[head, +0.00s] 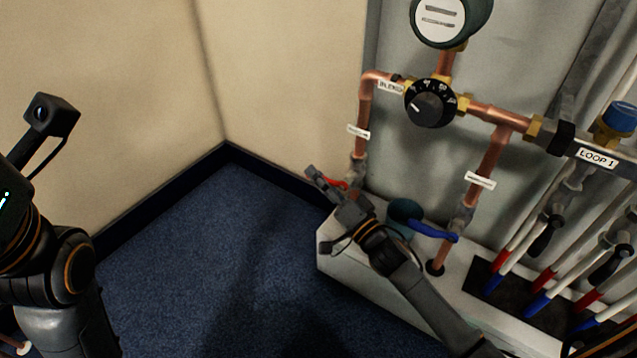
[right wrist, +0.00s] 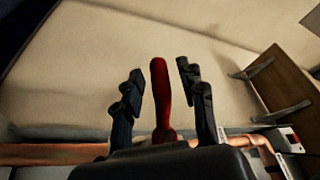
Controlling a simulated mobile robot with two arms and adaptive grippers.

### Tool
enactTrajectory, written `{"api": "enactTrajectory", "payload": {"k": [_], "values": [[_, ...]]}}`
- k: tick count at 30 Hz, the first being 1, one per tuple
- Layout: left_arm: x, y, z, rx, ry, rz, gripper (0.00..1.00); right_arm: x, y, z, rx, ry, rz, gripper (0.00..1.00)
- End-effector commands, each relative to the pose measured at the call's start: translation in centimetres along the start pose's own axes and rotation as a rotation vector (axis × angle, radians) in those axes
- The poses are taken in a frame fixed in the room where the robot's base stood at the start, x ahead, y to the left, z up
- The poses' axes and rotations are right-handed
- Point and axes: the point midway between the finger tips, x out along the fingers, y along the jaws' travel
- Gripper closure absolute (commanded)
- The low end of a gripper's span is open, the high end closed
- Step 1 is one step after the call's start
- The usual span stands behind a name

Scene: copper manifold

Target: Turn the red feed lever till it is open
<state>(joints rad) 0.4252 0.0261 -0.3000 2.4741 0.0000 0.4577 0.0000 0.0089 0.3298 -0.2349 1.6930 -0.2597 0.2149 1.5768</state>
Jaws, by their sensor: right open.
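The red feed lever (head: 334,183) shows at the lower end of the left copper pipe, partly hidden by my right gripper (head: 325,182). In the right wrist view the red lever (right wrist: 161,92) stands up between the two dark fingers of my right gripper (right wrist: 163,78). The fingers are open, with a gap visible on each side of the lever, so they are around it and not closed on it. The lever's pivot is hidden behind the gripper body. My left arm is at the left of the head view, but its fingers do not show.
A blue lever (head: 431,230) is on the right copper pipe, close to my right wrist. A black dial (head: 430,103) and a gauge (head: 445,18) sit above. A pale ledge (head: 340,248) runs below. The blue carpet (head: 215,265) is clear.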

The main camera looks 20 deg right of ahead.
Motion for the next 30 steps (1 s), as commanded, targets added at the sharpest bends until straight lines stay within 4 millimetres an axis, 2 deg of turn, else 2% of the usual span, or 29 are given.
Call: {"api": "enactTrajectory", "payload": {"k": [11,17,30], "values": [[0.19,0.07,-0.19,0.001,0.008,0.003,0.6,0.61,-0.05,-0.01,0.0,0.0,0.0,0.6],[0.2,0.08,-0.21,0.001,0.009,0.003,0.6,0.59,-0.04,-0.01,-0.001,0.0,0.0,1.0],[0.83,-0.05,-0.22,0.0,0.015,0.002,0.6,0.61,-0.16,-0.13,-0.004,-0.008,0.011,1.0]]}}
